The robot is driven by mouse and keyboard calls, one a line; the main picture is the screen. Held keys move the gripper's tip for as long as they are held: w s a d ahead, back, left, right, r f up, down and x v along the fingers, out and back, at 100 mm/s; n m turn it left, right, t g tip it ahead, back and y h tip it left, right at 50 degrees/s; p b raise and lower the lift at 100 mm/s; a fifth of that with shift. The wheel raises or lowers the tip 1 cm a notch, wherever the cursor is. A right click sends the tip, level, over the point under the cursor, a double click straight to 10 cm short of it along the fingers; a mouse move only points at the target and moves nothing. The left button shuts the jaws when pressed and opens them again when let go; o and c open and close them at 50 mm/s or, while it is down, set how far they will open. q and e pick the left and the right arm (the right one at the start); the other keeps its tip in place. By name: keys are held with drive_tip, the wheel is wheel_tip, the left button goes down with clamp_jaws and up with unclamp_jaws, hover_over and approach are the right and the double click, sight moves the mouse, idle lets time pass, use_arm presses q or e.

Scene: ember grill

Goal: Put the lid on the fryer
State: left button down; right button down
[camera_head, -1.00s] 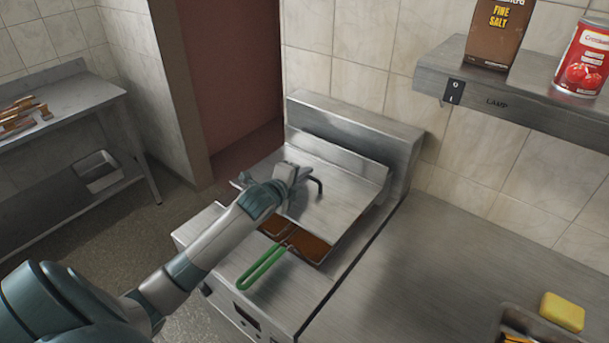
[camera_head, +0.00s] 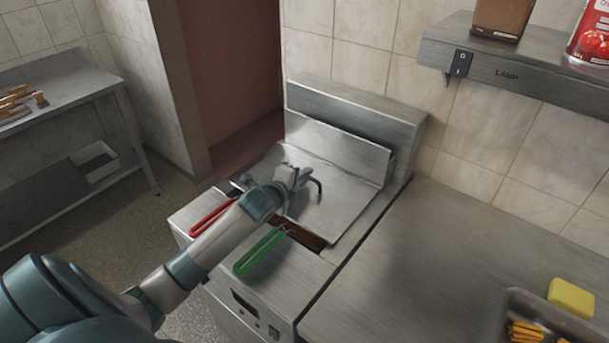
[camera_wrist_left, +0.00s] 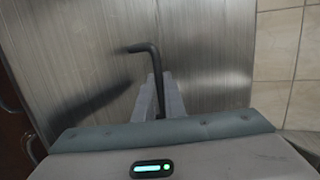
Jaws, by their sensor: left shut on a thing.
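The steel lid (camera_head: 345,207) lies over most of the fryer (camera_head: 308,270), with a strip of brown oil (camera_head: 305,236) showing at its front edge. My left gripper (camera_head: 300,178) is shut on the lid's dark bent handle (camera_head: 318,187). In the left wrist view the handle (camera_wrist_left: 153,62) runs down between the fingers of the left gripper (camera_wrist_left: 160,90), with the lid's brushed metal (camera_wrist_left: 205,55) behind. A green basket handle (camera_head: 260,251) and a red basket handle (camera_head: 212,215) stick out at the front. My right gripper is not in view.
A steel counter (camera_head: 440,260) to the right is mostly clear, with a tray (camera_head: 545,318) of orange pieces and a yellow sponge (camera_head: 571,297). A shelf (camera_head: 530,75) hangs above it. A side table (camera_head: 60,85) stands at the left.

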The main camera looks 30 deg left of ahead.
use_arm(q)
drive_tip(key=shift+f, duration=0.2)
idle(0.5)
drive_tip(key=c, duration=1.8)
unclamp_jaws()
drive_tip(key=shift+o, duration=0.3)
drive_tip(key=shift+f, duration=0.2)
drive_tip(key=b+v, duration=0.3)
drive_tip(key=v, duration=1.4)
drive_tip(key=shift+s+r+b, duration=0.25)
drive_tip(key=shift+b, duration=0.1)
